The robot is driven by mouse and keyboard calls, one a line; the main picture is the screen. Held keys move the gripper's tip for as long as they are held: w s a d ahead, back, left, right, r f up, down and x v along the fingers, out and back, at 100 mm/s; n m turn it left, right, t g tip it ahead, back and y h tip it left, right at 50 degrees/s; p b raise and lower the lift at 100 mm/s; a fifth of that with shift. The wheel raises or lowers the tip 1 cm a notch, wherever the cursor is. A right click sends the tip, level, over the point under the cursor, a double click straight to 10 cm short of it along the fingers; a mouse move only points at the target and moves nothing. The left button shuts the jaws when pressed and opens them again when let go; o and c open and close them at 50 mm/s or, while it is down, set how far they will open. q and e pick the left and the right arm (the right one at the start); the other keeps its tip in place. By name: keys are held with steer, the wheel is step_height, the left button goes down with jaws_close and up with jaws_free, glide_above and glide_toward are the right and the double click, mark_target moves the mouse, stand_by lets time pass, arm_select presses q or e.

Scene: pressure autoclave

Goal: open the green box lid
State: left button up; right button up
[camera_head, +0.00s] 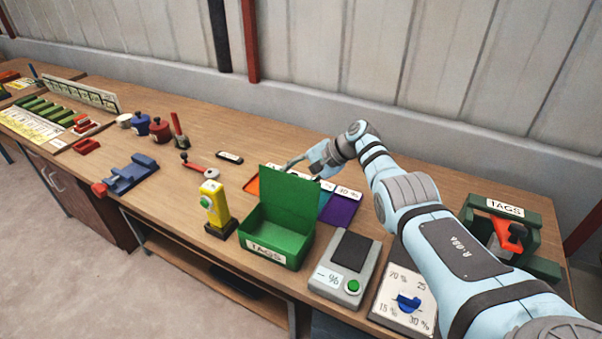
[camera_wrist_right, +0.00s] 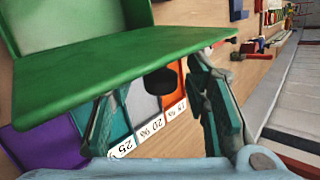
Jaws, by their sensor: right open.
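The green box (camera_head: 262,232) with a TAGS label on its front stands on the workbench. Its lid (camera_head: 288,194) stands up at the back, raised, and the inside of the box shows. In the right wrist view the lid (camera_wrist_right: 85,78) fills the upper left, with a dark round piece (camera_wrist_right: 160,82) below its edge. My right gripper (camera_head: 304,169) is behind the lid's upper edge, its fingers apart. In the right wrist view the dark piece lies between its open fingers (camera_wrist_right: 154,78); contact with the lid cannot be told. My left gripper is out of view.
A yellow device (camera_head: 213,203) stands left of the box, and a grey scale (camera_head: 343,268) right of it. Coloured percent-marked mats (camera_head: 341,209) lie behind. A dial panel (camera_head: 403,300) and a green TAGS holder (camera_head: 541,268) are farther right. A wall runs behind the bench.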

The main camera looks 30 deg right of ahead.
steer(key=v, duration=1.2)
steer(key=shift+a, duration=0.1)
steer(key=shift+f, duration=0.1)
